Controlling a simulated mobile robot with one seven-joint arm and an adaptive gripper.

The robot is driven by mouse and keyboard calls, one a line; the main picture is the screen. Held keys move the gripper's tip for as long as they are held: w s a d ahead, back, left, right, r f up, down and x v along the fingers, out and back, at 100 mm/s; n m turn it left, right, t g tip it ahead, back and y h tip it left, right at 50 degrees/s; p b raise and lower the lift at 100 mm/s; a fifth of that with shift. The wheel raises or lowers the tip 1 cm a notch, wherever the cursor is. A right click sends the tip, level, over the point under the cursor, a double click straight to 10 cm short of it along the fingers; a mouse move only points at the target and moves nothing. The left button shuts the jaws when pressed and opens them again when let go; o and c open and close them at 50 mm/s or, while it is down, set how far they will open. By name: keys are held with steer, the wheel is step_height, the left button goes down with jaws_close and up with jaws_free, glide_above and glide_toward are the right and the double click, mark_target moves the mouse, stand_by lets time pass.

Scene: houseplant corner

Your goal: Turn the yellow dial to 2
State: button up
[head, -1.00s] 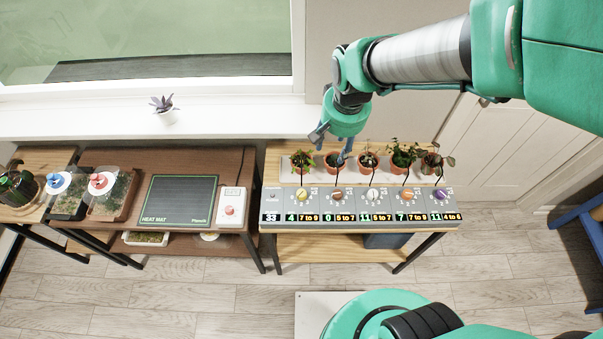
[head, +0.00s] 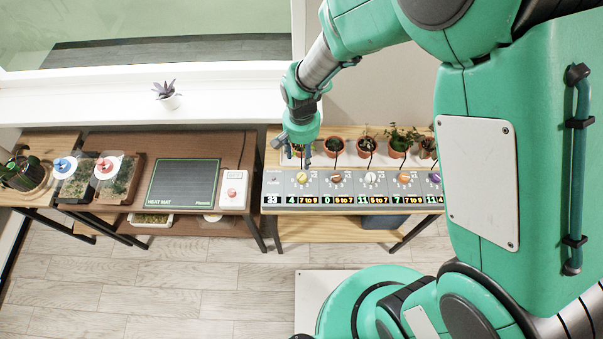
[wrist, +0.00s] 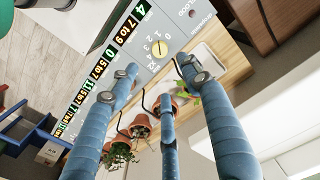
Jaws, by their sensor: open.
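The yellow dial (head: 302,178) is the leftmost knob on the grey control panel (head: 271,190) at the shelf's front. In the wrist view the yellow dial (wrist: 159,47) lies beyond the fingertips, with numbers printed beside it. Its exact setting is too small to read. The display under it reads 4, with 7 to 9 beside it. My gripper (head: 294,152) is open and empty, above and behind the dial, near the leftmost pot. In the wrist view my gripper (wrist: 160,75) has its blue fingers spread, apart from the dial.
Several potted plants (head: 334,146) stand behind the panel, close to my fingers. An orange dial (head: 404,178) and other knobs sit to the right. A heat mat (head: 186,183) and a white box with a red button (head: 233,189) lie on the left table. My arm covers the panel's right end.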

mark_target(301, 176)
steer(key=shift+f, duration=0.1)
step_height(301, 176, down, 14)
steer(key=shift+r+b, duration=0.2)
steer(key=shift+b, duration=1)
steer(key=c, duration=1.1)
steer(key=shift+c, duration=0.3)
